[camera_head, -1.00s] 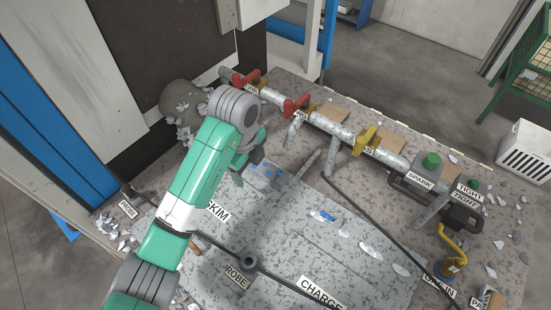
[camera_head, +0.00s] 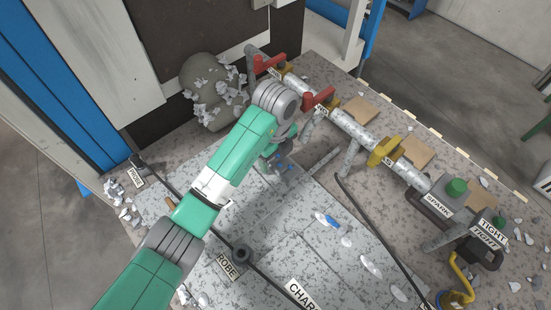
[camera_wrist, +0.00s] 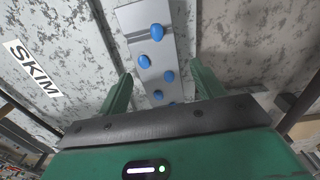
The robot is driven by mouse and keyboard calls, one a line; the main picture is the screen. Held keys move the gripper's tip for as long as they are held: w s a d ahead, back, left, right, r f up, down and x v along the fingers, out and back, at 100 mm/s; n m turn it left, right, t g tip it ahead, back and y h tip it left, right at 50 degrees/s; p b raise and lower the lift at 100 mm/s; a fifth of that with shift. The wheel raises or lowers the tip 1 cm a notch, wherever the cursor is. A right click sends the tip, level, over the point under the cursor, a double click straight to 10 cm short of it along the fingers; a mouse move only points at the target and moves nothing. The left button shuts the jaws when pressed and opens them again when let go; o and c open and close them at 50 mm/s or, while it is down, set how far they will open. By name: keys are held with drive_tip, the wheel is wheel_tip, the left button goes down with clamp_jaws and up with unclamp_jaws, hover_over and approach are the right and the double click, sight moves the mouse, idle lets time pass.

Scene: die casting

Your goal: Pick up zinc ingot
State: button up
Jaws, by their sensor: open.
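A flat silvery bar with several blue blobs, seemingly the zinc ingot (camera_wrist: 177,18), lies on the mottled grey surface in the wrist view. It runs from the top down between the fingers of my gripper (camera_wrist: 161,72). The fingers are open, one on each side of the bar, with gaps between. The bar's near end is hidden behind the gripper body. In the head view my gripper (camera_head: 276,160) is low over the back of the plate, and the arm hides most of the bar.
Pipes with red valve handles (camera_head: 318,99) and a yellow one (camera_head: 384,151) run close behind and right of my gripper. A rounded grey lump with pale flakes (camera_head: 212,95) stands behind the arm. A black cable (camera_head: 365,220) crosses the plate. The SKIM label (camera_wrist: 33,68) lies left.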

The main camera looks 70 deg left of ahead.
drive_tip(key=shift+f, duration=0.5)
clamp_jaws()
drive_tip(key=shift+r, duration=0.1)
